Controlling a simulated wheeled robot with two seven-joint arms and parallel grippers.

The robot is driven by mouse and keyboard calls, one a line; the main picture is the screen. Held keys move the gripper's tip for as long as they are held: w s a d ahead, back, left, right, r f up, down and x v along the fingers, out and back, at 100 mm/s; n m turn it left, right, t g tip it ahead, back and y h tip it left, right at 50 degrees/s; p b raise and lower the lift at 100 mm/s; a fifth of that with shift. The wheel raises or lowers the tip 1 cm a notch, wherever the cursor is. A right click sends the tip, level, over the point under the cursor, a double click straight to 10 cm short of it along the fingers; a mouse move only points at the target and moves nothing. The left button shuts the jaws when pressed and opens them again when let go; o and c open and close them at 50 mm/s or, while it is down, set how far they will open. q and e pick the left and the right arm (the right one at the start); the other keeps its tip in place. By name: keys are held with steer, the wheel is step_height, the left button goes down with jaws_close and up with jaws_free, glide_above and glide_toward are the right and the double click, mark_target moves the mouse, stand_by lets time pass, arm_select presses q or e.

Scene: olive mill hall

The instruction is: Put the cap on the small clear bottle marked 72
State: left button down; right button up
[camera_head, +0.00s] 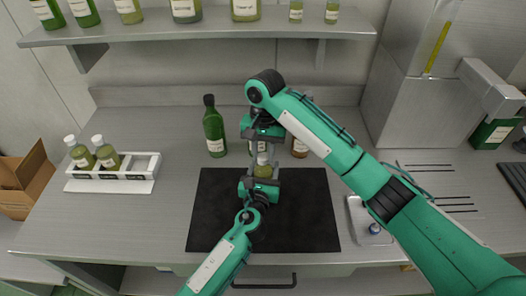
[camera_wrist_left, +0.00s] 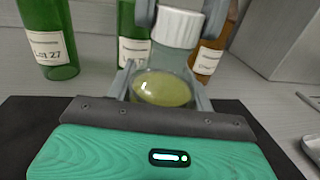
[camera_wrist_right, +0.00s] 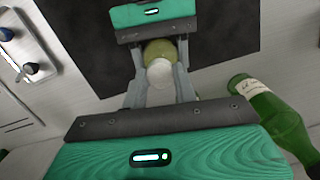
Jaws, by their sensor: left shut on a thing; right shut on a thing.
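The small clear bottle (camera_head: 263,171) holds yellow-green liquid and stands upright over the black mat (camera_head: 215,225). My left gripper (camera_head: 262,179) is shut around its body, which shows closely in the left wrist view (camera_wrist_left: 163,89). The white cap (camera_wrist_left: 178,28) is at the top of the bottle's neck, in line with it; I cannot tell whether it is fully seated. My right gripper (camera_head: 262,152) is shut on the cap from above; the cap also shows between its fingers in the right wrist view (camera_wrist_right: 160,74). The number 72 is not readable.
A white rack (camera_head: 138,164) with two white-capped bottles stands at left. A green bottle (camera_head: 214,132) and a brown bottle (camera_head: 300,147) stand behind the mat. A metal tray (camera_head: 358,217) with a small blue-topped item lies right. Several bottles line the shelf (camera_head: 200,31).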

steer(key=o, duration=0.9)
steer(key=shift+r, duration=2.3)
steer(key=shift+c, duration=0.2)
steer(key=shift+r+n, duration=0.4)
steer(key=shift+n, duration=0.6)
steer(key=n, duration=0.1)
steer(key=r+n+t, duration=0.1)
steer(key=n, duration=0.1)
steer(key=shift+w+a, duration=0.1)
steer(key=shift+a, duration=0.05)
steer(key=n, duration=0.3)
steer(key=r+n, duration=0.1)
steer(key=n, duration=0.2)
steer(key=shift+s+r, duration=0.1)
steer(key=shift+s, duration=0.1)
